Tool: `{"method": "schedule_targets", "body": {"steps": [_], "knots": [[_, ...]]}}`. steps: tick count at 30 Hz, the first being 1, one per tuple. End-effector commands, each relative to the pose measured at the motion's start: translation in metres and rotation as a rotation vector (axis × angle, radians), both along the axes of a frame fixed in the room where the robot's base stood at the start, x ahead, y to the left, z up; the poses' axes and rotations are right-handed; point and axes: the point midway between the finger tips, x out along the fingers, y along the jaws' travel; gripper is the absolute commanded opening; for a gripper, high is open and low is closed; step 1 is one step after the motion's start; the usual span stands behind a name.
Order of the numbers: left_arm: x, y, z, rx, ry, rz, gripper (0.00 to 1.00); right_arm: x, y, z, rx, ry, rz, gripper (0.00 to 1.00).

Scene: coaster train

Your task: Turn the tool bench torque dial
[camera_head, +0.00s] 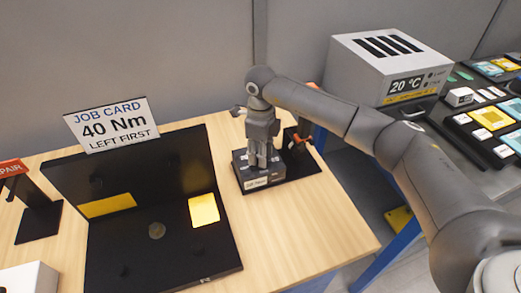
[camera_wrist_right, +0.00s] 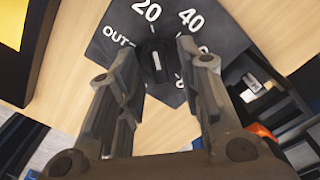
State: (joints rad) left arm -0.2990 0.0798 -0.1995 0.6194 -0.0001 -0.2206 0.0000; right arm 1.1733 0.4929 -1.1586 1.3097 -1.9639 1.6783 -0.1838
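The torque dial block (camera_head: 262,182) is a dark box on the wooden bench, below my right gripper (camera_head: 262,160). In the head view the gripper hides the knob. My left gripper is not in view.
A job card (camera_head: 113,124) reads 40 Nm, LEFT FIRST. It stands behind an open black case (camera_head: 200,250) with yellow panels. An orange-handled tool (camera_head: 301,142) stands right of the dial block. A grey box (camera_head: 385,65) showing 20 °C is farther right. The bench's front right is clear.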

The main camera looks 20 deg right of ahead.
Motion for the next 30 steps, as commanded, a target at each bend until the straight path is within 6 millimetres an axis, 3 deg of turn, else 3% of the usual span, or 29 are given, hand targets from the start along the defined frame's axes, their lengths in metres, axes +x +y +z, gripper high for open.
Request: {"method": "schedule_targets", "body": {"steps": [3, 10, 18, 30], "knots": [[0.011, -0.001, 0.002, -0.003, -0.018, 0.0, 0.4, 0.0, 0.0, -0.004, -0.001, -0.001, 0.0, 0.34], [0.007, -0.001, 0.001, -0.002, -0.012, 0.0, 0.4, 0.0, 0.0, -0.004, 0.0, -0.001, 0.0, 0.33], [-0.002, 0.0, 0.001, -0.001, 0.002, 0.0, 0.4, 0.0, 0.0, -0.004, 0.0, -0.001, 0.0, 0.0], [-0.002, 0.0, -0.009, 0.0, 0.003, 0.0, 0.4, 0.001, -0.001, -0.006, 0.0, -0.002, 0.048, 0.0]]}}
